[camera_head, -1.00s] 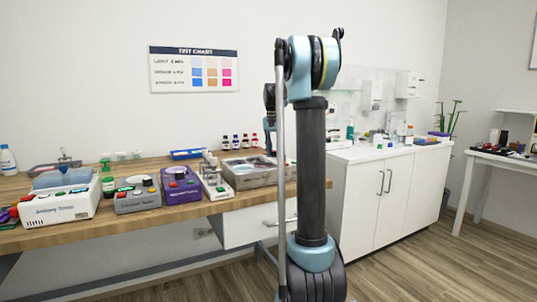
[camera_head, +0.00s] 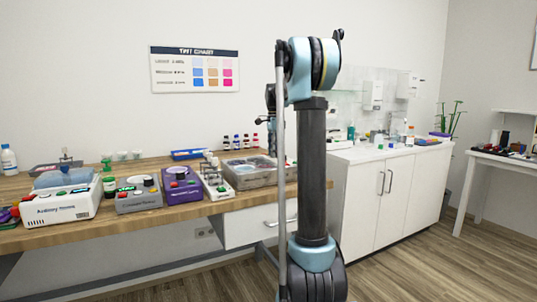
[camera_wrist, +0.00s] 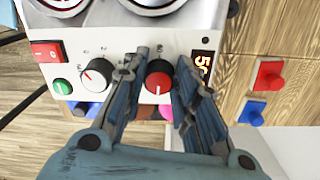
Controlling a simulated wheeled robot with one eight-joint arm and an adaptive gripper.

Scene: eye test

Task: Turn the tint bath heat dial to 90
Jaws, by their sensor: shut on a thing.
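In the wrist view a red dial with a black skirt (camera_wrist: 159,79) sits on the white front panel (camera_wrist: 118,42) of a unit with round metal wells. My gripper (camera_wrist: 162,62) is shut on this red dial, one finger on each side. A white mark on the dial points toward the bottom of the picture. A small display (camera_wrist: 202,66) beside it shows yellow digits starting with 5, partly cut off by the right finger. In the head view the metal tint bath (camera_head: 252,181) stands on the wooden bench; my arm hides its right side and my gripper.
Other devices stand left along the bench, including a purple box (camera_head: 181,187) and a white one (camera_head: 60,207).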

